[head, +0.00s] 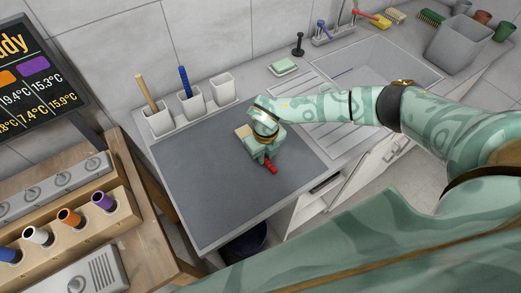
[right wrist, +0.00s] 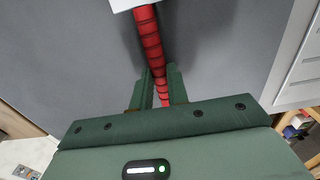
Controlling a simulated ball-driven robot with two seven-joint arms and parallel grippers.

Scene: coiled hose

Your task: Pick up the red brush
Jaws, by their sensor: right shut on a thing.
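The red brush has a ribbed red handle (right wrist: 151,38) that runs between the two fingers of my right gripper (right wrist: 161,80) in the right wrist view. The gripper is shut on this handle. In the head view the right gripper (head: 265,150) is over the dark grey mat, and the red handle end (head: 271,167) sticks out below it. A pale block (head: 243,131) shows at the gripper's far left side; I cannot tell if it is the brush's head. Part of the handle is hidden by the gripper. My left gripper is not in view.
The grey mat (head: 200,195) is otherwise clear. White cups (head: 158,124) with a wooden and a blue handle stand along its back edge. A green sponge (head: 284,67) lies behind the ribbed drainer, with the sink (head: 375,75) at right. A wooden rack (head: 75,235) is at left.

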